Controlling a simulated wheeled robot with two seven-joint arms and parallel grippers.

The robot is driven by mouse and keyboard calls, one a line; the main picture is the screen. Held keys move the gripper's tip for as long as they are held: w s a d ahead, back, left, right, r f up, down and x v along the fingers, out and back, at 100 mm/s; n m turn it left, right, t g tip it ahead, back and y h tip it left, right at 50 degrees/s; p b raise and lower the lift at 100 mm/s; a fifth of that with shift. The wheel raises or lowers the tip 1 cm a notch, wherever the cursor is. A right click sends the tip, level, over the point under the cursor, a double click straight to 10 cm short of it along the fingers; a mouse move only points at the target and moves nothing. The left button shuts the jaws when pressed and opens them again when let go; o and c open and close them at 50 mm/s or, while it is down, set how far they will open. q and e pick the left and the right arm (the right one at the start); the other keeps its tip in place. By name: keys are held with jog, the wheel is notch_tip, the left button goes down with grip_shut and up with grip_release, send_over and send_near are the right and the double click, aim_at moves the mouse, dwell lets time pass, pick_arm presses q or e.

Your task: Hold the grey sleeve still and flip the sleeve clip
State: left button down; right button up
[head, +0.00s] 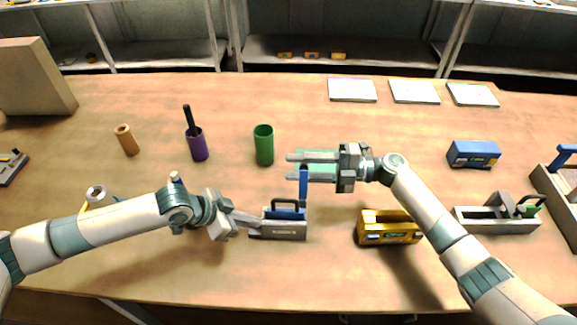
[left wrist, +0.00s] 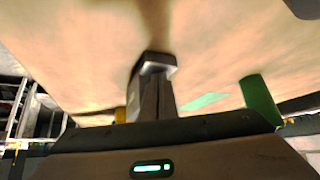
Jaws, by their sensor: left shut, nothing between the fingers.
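The grey sleeve (head: 283,230) lies near the front middle of the table in the head view. A blue piece (head: 287,213) and a dark loop handle (head: 268,208) show at its top. A blue upright lever (head: 303,188) rises at its right end and appears to be the clip. My left gripper (head: 257,222) is shut and empty, its tips at the sleeve's left end; I cannot tell if they touch. Its closed fingers also show in the left wrist view (left wrist: 155,70). My right gripper (head: 290,167) is open, fingers pointing left above the sleeve, the lower finger near the lever's top.
A yellow sleeve (head: 388,236) stands to the right, with another grey holder (head: 490,226) beyond. A blue box (head: 473,153) is behind. A green cup (head: 264,146), purple cup (head: 198,146) and brown tube (head: 127,140) stand behind the left arm.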

jog(key=shift+a, duration=1.35)
grip_shut()
